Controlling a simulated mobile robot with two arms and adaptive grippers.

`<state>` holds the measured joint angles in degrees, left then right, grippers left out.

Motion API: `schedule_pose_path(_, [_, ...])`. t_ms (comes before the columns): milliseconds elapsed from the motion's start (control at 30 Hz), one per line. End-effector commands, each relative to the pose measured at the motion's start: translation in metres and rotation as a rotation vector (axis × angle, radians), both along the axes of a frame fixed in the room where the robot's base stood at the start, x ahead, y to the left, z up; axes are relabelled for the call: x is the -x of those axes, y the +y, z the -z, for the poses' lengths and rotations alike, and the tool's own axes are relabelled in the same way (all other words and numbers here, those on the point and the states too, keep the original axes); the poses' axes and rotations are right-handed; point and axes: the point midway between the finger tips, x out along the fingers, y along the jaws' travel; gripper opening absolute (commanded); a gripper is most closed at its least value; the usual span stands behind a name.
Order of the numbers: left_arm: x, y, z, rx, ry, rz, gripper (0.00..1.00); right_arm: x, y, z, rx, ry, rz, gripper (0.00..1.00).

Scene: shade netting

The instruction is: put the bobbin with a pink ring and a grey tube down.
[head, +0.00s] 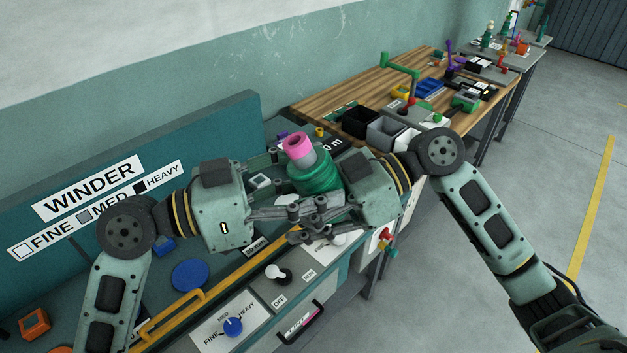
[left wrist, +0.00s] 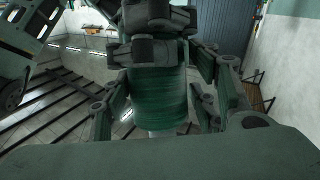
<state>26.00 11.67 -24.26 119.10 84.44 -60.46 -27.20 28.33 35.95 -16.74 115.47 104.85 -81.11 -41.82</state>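The bobbin shows in the head view as dark green winding (head: 316,176) with a pink ring (head: 298,146) at its top and a grey tube (head: 307,160) below the ring. It is upright, between my two grippers. My left gripper (head: 297,208) reaches in from the left; in the left wrist view its fingers lie along both sides of the green winding (left wrist: 158,97) and seem closed on it. My right gripper (head: 318,226) meets it from the right, lower down, its fingers crowded at the bobbin's lower end. Whether they grip is hidden. The bobbin's bottom is hidden.
The winder bench lies below, with a yellow rail (head: 215,288), a blue disc (head: 190,276), a blue selector knob (head: 233,326) and a white-topped lever (head: 274,272). A wooden table (head: 345,92) with bins (head: 385,133) stands behind. Open floor is at right.

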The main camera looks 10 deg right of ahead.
Motion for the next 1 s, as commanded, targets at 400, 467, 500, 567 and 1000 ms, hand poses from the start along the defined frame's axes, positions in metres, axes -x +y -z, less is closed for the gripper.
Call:
schedule_pose_path(400, [-0.0005,0.0005,0.0002,0.0,0.0,-0.002,0.14,0.0004,0.0002,-0.0006,-0.001,-0.001,-0.002,0.0])
schedule_pose_path(467, [-0.0006,0.0006,0.0002,0.0,0.0,-0.002,0.47,0.0005,0.0002,-0.0006,-0.001,-0.001,-0.002,0.0])
schedule_pose_path(500, [-0.0006,0.0006,0.0002,0.0,0.0,-0.002,0.5,0.0005,0.0002,-0.0006,-0.001,-0.001,-0.002,0.0])
schedule_pose_path(567, [-0.0005,0.0005,0.0002,0.0,0.0,-0.002,0.55,0.0005,0.0002,-0.0006,-0.001,-0.001,-0.002,0.0])
schedule_pose_path(1000, [0.0,0.0005,0.0001,0.0,0.0,0.0,0.6,0.0,0.0001,-0.0005,-0.001,-0.001,0.0,0.0])
